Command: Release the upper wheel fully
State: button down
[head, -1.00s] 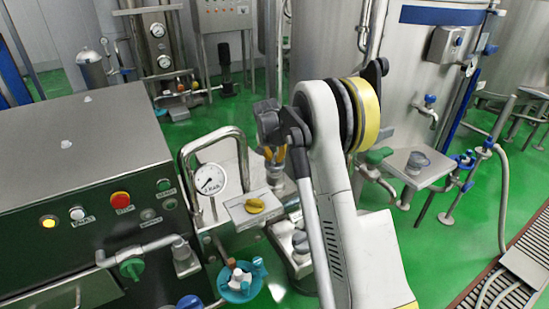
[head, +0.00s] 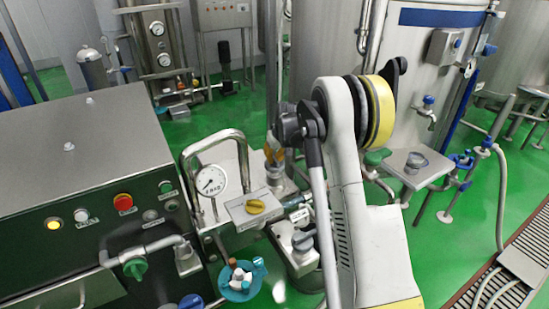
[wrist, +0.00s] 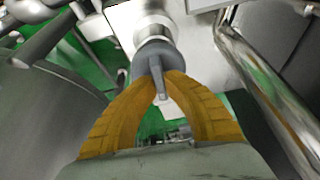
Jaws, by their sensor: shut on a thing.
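The upper wheel (wrist: 156,58) is a grey round knob with a raised bar across it, in the top middle of the wrist view. My gripper (wrist: 161,85) has orange, ribbed fingers that meet at this bar, one on each side. In the head view my gripper (head: 273,153) points down at the upper wheel (head: 274,174), which is partly hidden behind it and small. A similar lower grey wheel (head: 302,241) sits nearer on the same metal unit, apart from my gripper.
In the wrist view a shiny pipe (wrist: 262,95) runs close on the right. A teal-handled fitting (head: 241,279) lies in front.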

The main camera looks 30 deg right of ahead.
jog(key=shift+n, duration=0.5)
jog(key=c, duration=1.5)
grip_release()
jog(key=v, duration=1.2)
jog(key=shift+d, duration=0.2)
jog(key=shift+a+r, duration=0.1)
